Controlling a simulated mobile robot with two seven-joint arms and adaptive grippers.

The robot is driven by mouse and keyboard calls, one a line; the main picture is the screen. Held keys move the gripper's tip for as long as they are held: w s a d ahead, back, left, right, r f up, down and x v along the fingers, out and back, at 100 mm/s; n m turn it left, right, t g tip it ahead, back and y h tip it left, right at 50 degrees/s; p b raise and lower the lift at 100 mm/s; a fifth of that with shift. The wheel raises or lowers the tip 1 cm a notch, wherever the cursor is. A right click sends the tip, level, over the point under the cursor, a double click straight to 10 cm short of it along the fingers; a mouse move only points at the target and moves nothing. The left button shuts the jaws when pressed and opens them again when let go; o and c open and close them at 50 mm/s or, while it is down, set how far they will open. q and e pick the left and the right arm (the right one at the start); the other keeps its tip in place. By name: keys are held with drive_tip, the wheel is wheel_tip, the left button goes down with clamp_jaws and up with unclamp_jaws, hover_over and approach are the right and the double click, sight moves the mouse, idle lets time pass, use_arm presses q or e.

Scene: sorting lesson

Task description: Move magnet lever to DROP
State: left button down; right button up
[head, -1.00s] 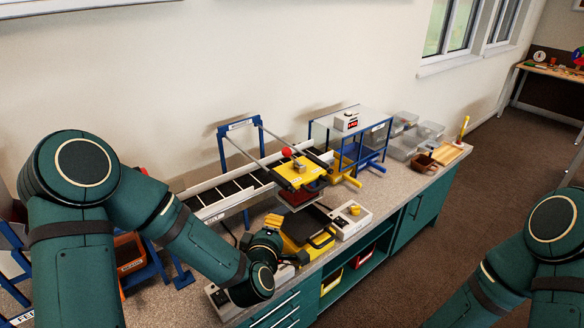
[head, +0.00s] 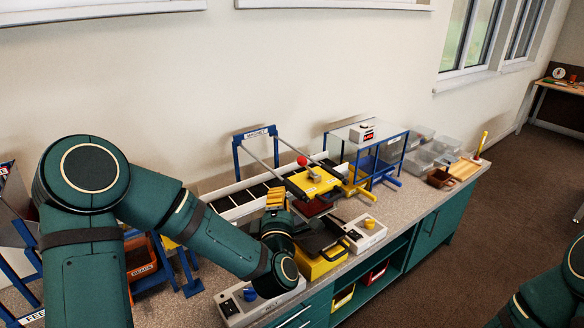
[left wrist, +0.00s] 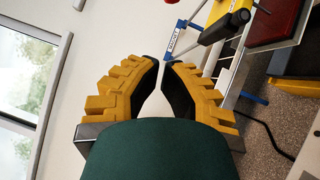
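The magnet lever with its red ball knob (head: 302,161) stands on top of the yellow magnet carriage (head: 314,182), which sits on two grey rails below the blue MAGNET frame (head: 240,160). The lettering on the carriage is too small to read. My left gripper (head: 275,193) points upward with yellow fingers, left of the carriage and apart from the lever. In the left wrist view its fingers (left wrist: 162,66) are parted and empty, and a red bit of the knob (left wrist: 172,2) shows at the top edge. My right gripper is out of the picture.
A yellow tray-like box (head: 318,265) stands below the carriage, beside a white control box with a yellow knob (head: 370,223). A white conveyor (head: 240,203) runs behind my left wrist. A control box with a blue knob (head: 250,295) sits at the front edge. Clear bins stand farther right.

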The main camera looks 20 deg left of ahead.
sight(307, 168)
use_arm(q)
drive_tip(key=w+r, duration=0.2)
drive_tip(key=w, duration=0.9)
drive_tip(key=shift+w+a, duration=0.15)
drive_tip(key=shift+a, duration=0.05)
drive_tip(key=shift+r, duration=0.2)
drive_tip(key=shift+w+d+r+m+p, duration=0.1)
drive_tip(key=shift+d+r+m+p, duration=0.1)
drive_tip(key=shift+m+p, duration=0.15)
